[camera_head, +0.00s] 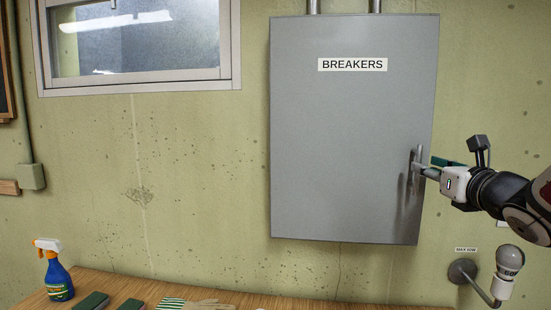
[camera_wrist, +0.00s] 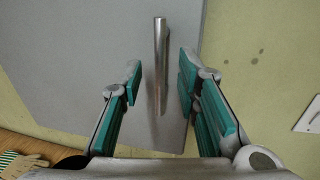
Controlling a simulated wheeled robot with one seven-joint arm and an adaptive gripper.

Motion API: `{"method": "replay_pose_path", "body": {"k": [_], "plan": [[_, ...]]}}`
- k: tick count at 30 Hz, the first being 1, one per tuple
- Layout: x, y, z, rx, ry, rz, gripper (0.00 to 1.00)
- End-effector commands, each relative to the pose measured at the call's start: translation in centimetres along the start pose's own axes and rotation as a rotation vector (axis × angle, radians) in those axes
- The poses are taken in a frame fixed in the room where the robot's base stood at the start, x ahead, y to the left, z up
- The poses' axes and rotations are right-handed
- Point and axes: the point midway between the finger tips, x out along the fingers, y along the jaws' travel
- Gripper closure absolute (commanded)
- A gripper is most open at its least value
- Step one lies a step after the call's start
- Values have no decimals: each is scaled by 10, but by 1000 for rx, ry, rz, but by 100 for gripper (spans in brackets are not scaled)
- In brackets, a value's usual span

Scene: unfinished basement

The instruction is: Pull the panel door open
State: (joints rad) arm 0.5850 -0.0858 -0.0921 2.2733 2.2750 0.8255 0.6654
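The grey panel door (camera_head: 340,140), labelled BREAKERS, is on the wall; I see no gap along its edges. It also shows in the wrist view (camera_wrist: 95,50). Its upright metal bar handle (camera_head: 411,180) is near the lower right edge. My gripper (camera_head: 428,171) reaches in from the right and is at the handle. In the wrist view, the handle (camera_wrist: 160,52) stands between the two teal-padded fingers of my gripper (camera_wrist: 160,82), which are apart with space on both sides. Whether the fingertips reach past the bar is hard to tell.
A wooden bench (camera_head: 340,303) runs below the panel, with a blue spray bottle (camera_head: 58,275), dark green blocks (camera_head: 92,300) and a glove (camera_head: 208,304). A bulb lamp (camera_head: 507,265) is on the wall below my arm. A window (camera_head: 140,40) is at upper left.

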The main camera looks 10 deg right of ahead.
Motion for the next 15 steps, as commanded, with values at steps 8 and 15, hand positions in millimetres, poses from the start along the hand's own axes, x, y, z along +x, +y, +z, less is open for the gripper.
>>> {"method": "replay_pose_path", "body": {"k": [8,15], "plan": [[37,0,0,0,0,0,70],[44,0,0,-2,0,0,70]]}}
